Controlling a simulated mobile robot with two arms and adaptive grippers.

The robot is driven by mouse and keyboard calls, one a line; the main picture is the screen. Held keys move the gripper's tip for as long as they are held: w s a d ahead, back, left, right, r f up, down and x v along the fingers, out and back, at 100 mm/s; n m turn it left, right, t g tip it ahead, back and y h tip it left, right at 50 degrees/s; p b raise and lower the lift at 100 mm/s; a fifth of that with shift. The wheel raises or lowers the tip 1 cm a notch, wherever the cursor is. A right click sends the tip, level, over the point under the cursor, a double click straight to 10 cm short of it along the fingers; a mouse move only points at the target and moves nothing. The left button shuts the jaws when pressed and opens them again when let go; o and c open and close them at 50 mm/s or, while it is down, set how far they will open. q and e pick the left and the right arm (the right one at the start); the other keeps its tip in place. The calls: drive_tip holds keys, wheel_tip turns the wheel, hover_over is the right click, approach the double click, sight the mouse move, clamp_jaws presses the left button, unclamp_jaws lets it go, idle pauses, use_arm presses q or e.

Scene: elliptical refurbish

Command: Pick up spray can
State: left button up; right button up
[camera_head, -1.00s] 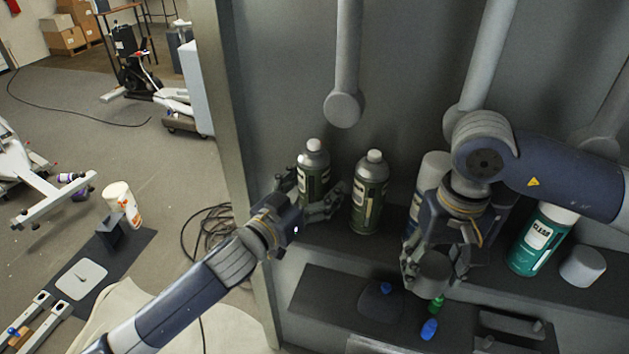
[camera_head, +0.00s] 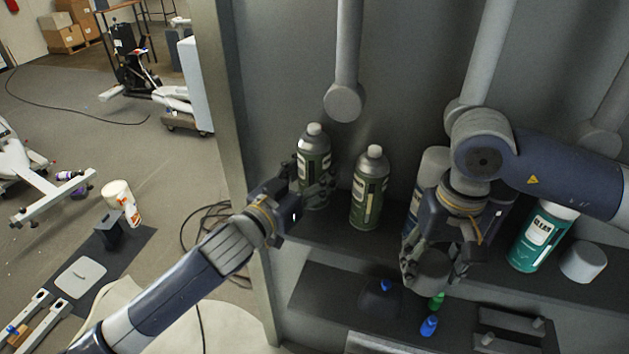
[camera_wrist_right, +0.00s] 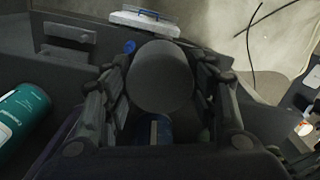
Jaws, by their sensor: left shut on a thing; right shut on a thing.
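A dark green spray can (camera_head: 314,150) with a grey cap stands at the left end of the shelf. My left gripper (camera_head: 316,190) is shut around its lower body from the left. A second dark green spray can (camera_head: 369,190) stands just to its right, apart from the gripper. My right gripper (camera_head: 432,272) is shut on a grey cylinder (camera_head: 431,268), held over the shelf's front edge. The right wrist view shows the grey cylinder (camera_wrist_right: 161,76) between both fingers. A can with a blue label (camera_head: 413,213) is partly hidden behind my right gripper.
A teal can (camera_head: 540,238) and a loose grey cap (camera_head: 583,264) are on the shelf at the right. A lower shelf holds small blue (camera_head: 429,326) and green (camera_head: 436,301) pieces. Grey posts (camera_head: 347,60) hang above the cans.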

use_arm(q)
drive_tip(key=s+a+r+b, duration=0.1)
drive_tip(key=s+a, duration=0.1)
drive_tip(key=s, duration=0.5)
drive_tip(key=s+a+r+b, duration=0.1)
drive_tip(key=s+a+b, duration=0.1)
drive_tip(key=s, duration=0.6)
drive_tip(key=shift+s+a+r, duration=0.15)
drive_tip(key=shift+a+r, duration=0.1)
drive_tip(key=shift+r, duration=0.1)
drive_tip(key=shift+o, duration=1.3)
drive_tip(key=c, duration=0.4)
drive_tip(key=shift+o, duration=0.2)
